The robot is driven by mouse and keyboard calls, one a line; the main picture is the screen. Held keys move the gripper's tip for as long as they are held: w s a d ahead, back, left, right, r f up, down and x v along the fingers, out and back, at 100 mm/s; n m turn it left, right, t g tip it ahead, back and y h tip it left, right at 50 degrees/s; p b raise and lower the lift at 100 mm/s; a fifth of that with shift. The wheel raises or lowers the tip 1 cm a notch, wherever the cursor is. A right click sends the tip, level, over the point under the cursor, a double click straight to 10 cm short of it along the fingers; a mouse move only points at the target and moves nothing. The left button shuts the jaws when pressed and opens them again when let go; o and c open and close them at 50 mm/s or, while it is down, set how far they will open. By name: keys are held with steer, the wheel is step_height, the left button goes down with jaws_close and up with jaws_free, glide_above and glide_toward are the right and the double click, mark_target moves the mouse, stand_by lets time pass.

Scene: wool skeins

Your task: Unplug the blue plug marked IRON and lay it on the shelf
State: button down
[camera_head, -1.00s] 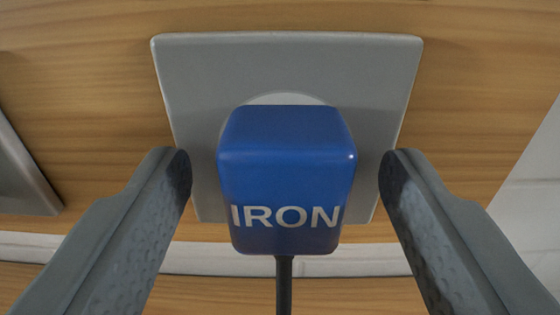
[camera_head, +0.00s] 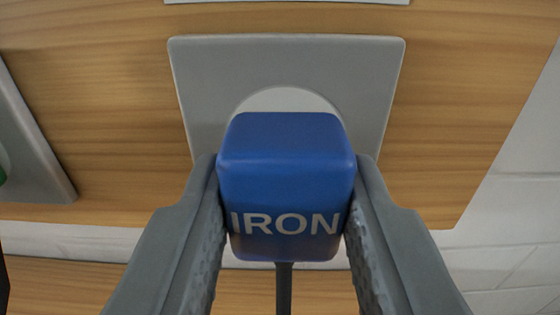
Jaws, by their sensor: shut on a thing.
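The blue plug (camera_head: 286,178) marked IRON is in the middle of the view, with a dark cord (camera_head: 284,288) hanging from its underside. My gripper (camera_head: 286,205) is shut on it, one finger against each side. The plug is in front of a grey socket plate (camera_head: 210,75) with a pale round face (camera_head: 286,98), and it hides the lower part of that face. It seems to stand off from the plate. Its prongs are hidden, so I cannot tell if they are fully clear. A wooden surface (camera_head: 75,287) at the bottom may be the shelf.
The plate is on a wooden board (camera_head: 460,110). Another grey plate (camera_head: 38,165) is at the left, with a bit of green at the picture's edge. A pale strip (camera_head: 290,1) shows at the top. White block wall (camera_head: 510,225) is at the right.

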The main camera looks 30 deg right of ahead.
mark_target(284, 225)
steer(key=shift+v, duration=2.35)
